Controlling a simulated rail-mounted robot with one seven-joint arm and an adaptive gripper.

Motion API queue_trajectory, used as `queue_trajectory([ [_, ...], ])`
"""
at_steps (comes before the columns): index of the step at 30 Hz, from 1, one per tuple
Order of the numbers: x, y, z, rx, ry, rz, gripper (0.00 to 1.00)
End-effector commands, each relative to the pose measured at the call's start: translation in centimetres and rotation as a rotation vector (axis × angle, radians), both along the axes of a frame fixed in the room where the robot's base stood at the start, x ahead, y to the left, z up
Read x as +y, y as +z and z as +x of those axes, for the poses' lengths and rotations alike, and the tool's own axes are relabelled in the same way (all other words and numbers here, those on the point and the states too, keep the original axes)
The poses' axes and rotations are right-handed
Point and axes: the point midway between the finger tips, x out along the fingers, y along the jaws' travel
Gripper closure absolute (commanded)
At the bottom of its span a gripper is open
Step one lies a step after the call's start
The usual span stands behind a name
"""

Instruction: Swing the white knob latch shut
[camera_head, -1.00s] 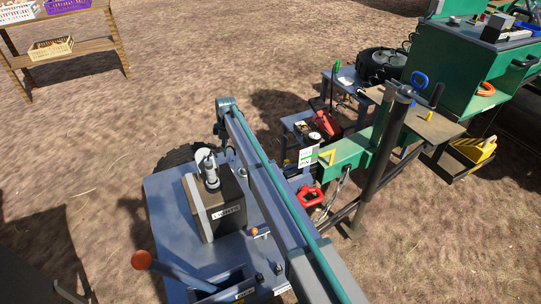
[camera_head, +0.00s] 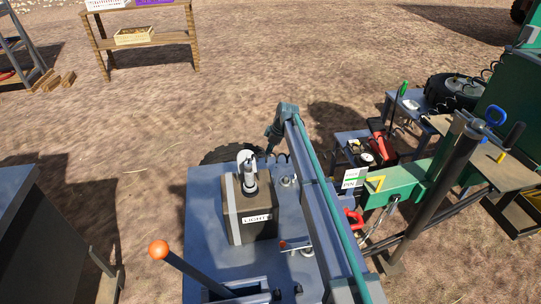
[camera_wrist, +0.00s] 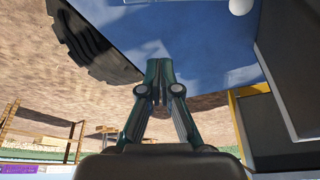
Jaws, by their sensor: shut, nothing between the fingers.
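A round white knob (camera_head: 246,156) shows in the head view at the top of a silver upright part, beside or on the box marked LIGHTS (camera_head: 239,226). A white ball (camera_wrist: 241,5), probably the same knob, shows at the top edge of the wrist view over a blue surface (camera_wrist: 205,45). My gripper (camera_wrist: 158,80) is shut and empty, with its fingertips apart from the white ball. In the head view my arm passes right of the box, and I cannot make out the fingers there. The latch's exact position is too small to tell.
A black tyre (camera_wrist: 92,40) is left of my fingers in the wrist view, and a dark yellow-edged box (camera_wrist: 275,125) is right. An orange-knobbed lever (camera_head: 159,249) stands at the front left. A green beam on a dark post (camera_head: 445,180) stands right of my arm.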

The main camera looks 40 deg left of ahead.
Motion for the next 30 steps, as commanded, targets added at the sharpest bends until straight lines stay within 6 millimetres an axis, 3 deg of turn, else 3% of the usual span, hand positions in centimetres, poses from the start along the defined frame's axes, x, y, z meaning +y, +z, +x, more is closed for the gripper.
queue_trajectory([
  [14, 2.7, -8.4, -1.2, 0.000, 0.000, -0.001, 1.00],
  [21, -0.4, -8.1, 0.1, -0.001, -0.001, 0.000, 1.00],
  [30, -1.1, -8.1, 0.5, 0.000, 0.000, 0.000, 1.00],
])
